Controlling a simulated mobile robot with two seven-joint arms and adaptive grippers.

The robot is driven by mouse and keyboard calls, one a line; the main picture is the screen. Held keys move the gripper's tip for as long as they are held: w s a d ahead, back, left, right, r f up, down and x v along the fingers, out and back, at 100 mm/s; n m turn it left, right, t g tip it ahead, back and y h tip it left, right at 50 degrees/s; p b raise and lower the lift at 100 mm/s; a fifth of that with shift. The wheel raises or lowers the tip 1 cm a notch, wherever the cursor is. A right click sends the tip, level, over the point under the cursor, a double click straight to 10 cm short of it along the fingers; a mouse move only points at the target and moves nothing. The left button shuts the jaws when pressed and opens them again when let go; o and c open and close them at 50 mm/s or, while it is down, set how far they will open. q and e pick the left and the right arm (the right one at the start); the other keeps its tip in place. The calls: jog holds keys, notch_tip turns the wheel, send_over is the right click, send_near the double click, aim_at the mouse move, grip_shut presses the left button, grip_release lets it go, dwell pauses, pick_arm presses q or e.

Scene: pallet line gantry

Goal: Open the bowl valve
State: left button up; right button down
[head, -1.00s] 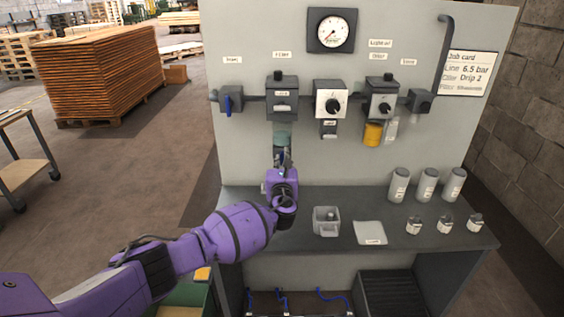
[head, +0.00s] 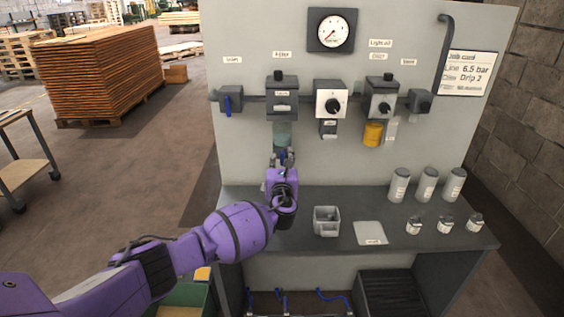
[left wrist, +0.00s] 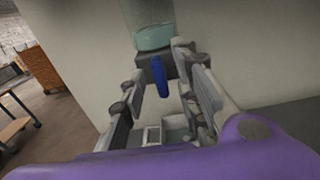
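The filter (head: 282,103) hangs on the grey panel with its clear bowl (head: 282,134) below. The bowl's lower end also shows in the left wrist view (left wrist: 154,37). Under it is a dark block with the blue bowl valve lever (left wrist: 158,77), which points down. My left gripper (head: 283,160) is just below the bowl, pointing up. In the left wrist view its fingers (left wrist: 164,75) are open on either side of the lever, with gaps visible. In the head view the gripper mostly hides the lever. My right gripper is not in view.
A pressure gauge (head: 331,30), a regulator (head: 330,99) and an oiler with an amber bowl (head: 373,134) are on the panel. An inlet valve (head: 229,101) has a blue handle. The bench holds a small grey container (head: 327,221), a pale pad (head: 370,233), canisters and small jars.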

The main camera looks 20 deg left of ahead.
pick_arm(q)
jog(key=shift+s, duration=0.1)
jog(key=v, duration=1.2)
